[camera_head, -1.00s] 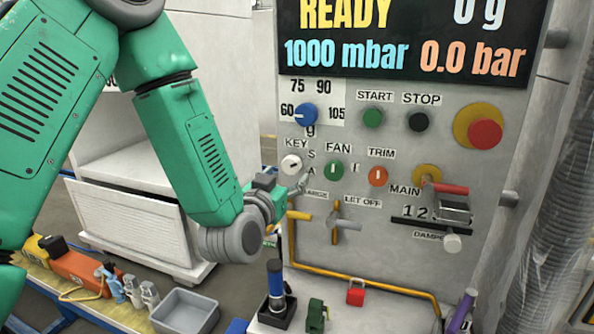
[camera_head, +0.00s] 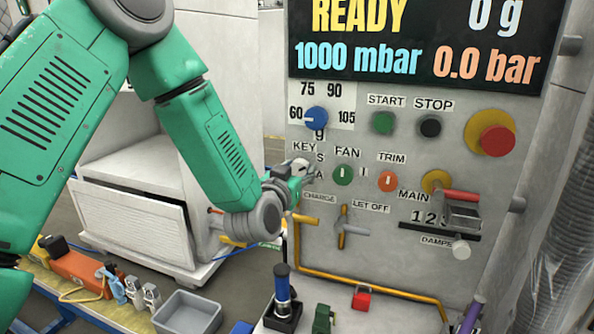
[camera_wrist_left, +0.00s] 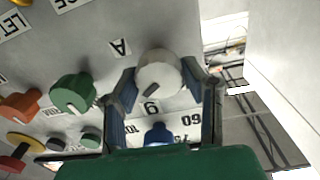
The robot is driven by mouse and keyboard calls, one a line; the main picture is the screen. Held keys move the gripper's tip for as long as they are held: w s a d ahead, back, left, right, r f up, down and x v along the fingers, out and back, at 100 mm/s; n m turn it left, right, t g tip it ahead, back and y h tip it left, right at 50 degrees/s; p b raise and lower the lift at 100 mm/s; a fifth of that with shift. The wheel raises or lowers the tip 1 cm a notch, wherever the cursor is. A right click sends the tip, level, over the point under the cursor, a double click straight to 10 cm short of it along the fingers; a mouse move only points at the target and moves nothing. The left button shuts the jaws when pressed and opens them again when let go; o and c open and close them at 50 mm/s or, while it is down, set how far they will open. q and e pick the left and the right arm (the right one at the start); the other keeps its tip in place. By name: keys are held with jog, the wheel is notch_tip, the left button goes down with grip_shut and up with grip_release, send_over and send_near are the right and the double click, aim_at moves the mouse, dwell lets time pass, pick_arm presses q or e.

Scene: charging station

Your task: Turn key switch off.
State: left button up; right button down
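The key switch is a round white knob (camera_wrist_left: 160,72) with a dark slot, in the upper middle of the wrist view. In the head view it sits under the KEY label (camera_head: 304,147) and is mostly hidden by my left gripper (camera_head: 300,172). That gripper is at the panel, coming in from the left. In the wrist view its two fingers stand apart, one on each side of the white knob. Whether they touch it I cannot tell. My right gripper is not in view.
The green FAN knob (camera_head: 343,175) and orange TRIM knob (camera_head: 387,181) are close to the right. The blue dial (camera_head: 316,118) is just above. Below are a yellow valve (camera_head: 341,230) and yellow pipe (camera_head: 350,283). A grey bin (camera_head: 188,312) stands lower left.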

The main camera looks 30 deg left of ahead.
pick_arm(q)
jog(key=shift+a+f, duration=0.15)
jog(key=shift+a, duration=0.2)
jog(key=shift+d, duration=0.5)
jog(key=shift+a+f+n+b, duration=0.1)
jog(key=shift+a+n+b, duration=0.1)
jog(key=shift+n, duration=0.4)
jog(key=shift+a+n+b, duration=0.1)
jog(key=shift+n+b, duration=0.05)
jog(key=shift+n, duration=0.45)
jog(key=n+b, duration=0.1)
jog(key=n, duration=0.2)
jog(key=shift+d+n, duration=0.15)
jog(key=shift+n, duration=0.15)
jog(key=n+b, duration=0.1)
jog(key=n, duration=0.1)
jog(key=shift+f+n, duration=0.1)
jog(key=shift+n, duration=0.2)
jog(key=shift+n+b, duration=0.75)
jog(key=shift+n, duration=0.85)
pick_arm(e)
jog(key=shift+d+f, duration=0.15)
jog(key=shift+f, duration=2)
pick_arm(q)
jog(key=shift+n, duration=0.3)
